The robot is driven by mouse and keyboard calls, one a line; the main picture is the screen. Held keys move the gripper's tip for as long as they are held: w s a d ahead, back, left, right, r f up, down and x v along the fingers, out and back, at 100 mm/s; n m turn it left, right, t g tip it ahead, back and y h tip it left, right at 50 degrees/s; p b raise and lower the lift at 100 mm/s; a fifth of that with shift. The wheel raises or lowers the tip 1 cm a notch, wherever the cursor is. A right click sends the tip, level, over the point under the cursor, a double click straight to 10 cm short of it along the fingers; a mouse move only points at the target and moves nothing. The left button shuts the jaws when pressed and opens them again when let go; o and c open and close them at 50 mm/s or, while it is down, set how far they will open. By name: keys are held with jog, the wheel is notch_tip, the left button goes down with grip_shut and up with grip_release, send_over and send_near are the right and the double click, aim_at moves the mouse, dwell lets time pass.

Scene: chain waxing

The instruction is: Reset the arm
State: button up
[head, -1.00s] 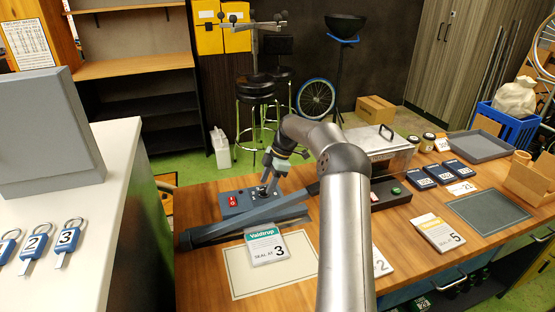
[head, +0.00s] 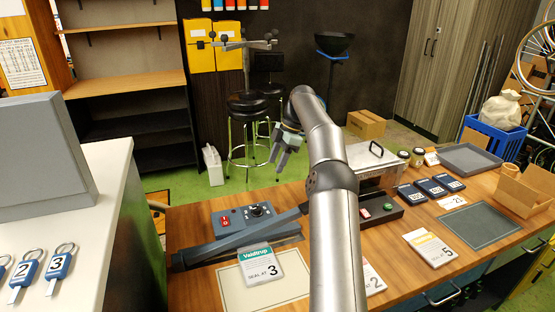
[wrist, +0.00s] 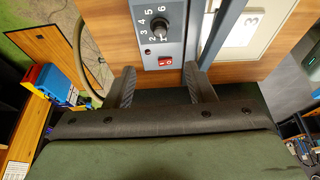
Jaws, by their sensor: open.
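My gripper (head: 277,158) is raised above the back edge of the wooden bench, with its fingers pointing down and nothing between them. In the wrist view the two fingers (wrist: 160,72) stand apart, with empty space between them. The grey control box (head: 229,226) of the sealer sits on the bench below the gripper, and it also shows in the wrist view (wrist: 164,50). It has a black dial (wrist: 160,32) with numbers around it and a red switch (wrist: 165,61). The gripper is clear of both. I cannot tell which number the dial points to.
A white card marked 3 (head: 260,267) lies on a pale mat (head: 232,291) at the front. A metal-lidded box (head: 372,158), dark packs (head: 430,187) and a cardboard box (head: 527,190) stand to the right. Key tags (head: 59,265) lie on the white counter at left.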

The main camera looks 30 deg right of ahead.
dwell(0.3)
jog(key=s+a+r+m+h, duration=0.1)
jog(key=s+a+m, duration=0.1)
jog(key=s+a, duration=0.35)
jog(key=s+a+r+m+g+h, duration=0.1)
jog(key=s+a+r+m, duration=0.1)
jog(key=a, duration=0.7)
jog(key=s+a+r+m+h, duration=0.1)
jog(key=s+a+m+h, duration=0.15)
jog(key=a, duration=0.45)
jog(key=s+a+f+m, duration=0.2)
jog(key=s+f+m, duration=0.1)
jog(key=s, duration=0.6)
jog(key=s+a+f+m, duration=0.2)
jog(key=s+f+m, duration=0.1)
jog(key=s, duration=0.7)
jog(key=s+a+f+m, duration=0.2)
jog(key=s+f+m, duration=0.1)
jog(key=s, duration=0.7)
jog(key=shift+s+f+t, duration=0.15)
jog(key=shift+f+t, duration=0.15)
jog(key=shift+a, duration=0.1)
